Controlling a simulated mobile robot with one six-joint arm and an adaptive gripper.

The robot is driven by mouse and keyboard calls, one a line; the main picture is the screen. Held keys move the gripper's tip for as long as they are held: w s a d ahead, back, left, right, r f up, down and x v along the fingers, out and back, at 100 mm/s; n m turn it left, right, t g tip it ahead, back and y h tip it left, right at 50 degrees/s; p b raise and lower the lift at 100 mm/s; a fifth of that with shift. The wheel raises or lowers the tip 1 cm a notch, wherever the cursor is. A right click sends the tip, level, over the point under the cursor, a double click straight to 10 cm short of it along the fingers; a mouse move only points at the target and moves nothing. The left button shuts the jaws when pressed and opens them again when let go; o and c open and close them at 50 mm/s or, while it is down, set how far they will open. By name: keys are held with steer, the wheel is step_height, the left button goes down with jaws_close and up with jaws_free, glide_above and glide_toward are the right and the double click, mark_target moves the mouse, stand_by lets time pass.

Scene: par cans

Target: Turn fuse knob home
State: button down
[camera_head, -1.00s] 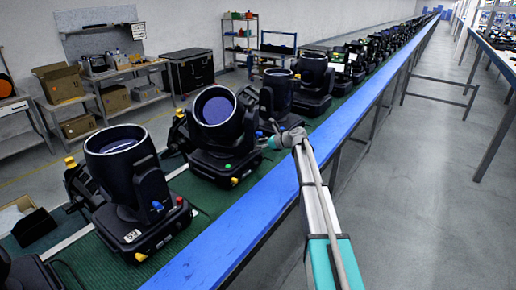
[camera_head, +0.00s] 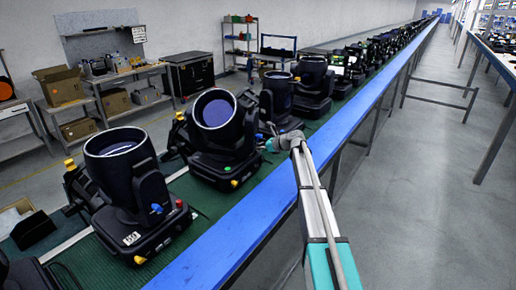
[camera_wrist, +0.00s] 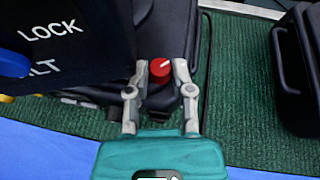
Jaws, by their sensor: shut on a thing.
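The red fuse knob (camera_wrist: 161,70), with a pale index mark on its top, sits on the black base of a par can (camera_wrist: 168,30) in the wrist view. My gripper (camera_wrist: 161,72) has one finger on each side of the knob and is shut on it. In the head view my gripper (camera_head: 269,145) reaches over the belt's near side to the base of the second par can (camera_head: 218,120); the knob cannot be made out there.
A black panel lettered LOCK (camera_wrist: 50,30) and a blue knob (camera_wrist: 12,64) lie left of my gripper. Another par can (camera_head: 120,160) stands nearer on the green belt (camera_head: 75,262).

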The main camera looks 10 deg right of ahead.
steer(key=shift+w+n+g, duration=0.1)
steer(key=shift+n+g, duration=0.2)
steer(key=shift+w+d+n+g+y, duration=0.2)
steer(key=shift+n+g+y, duration=0.4)
steer(key=shift+n+g, duration=0.2)
steer(key=n+g, duration=0.2)
steer(key=n+g+y, duration=0.1)
steer(key=g, duration=0.1)
steer(key=shift+w, duration=0.3)
steer(key=n+g, duration=0.3)
steer(key=shift+w+n+g, duration=0.15)
steer(key=shift+n+g, duration=0.15)
steer(key=shift+a+n+g+h, duration=0.1)
steer(key=shift+n+g+h, duration=0.2)
steer(key=shift+n+g, duration=0.5)
steer(key=shift+g, duration=0.3)
steer(key=c, duration=0.5)
jaws_free()
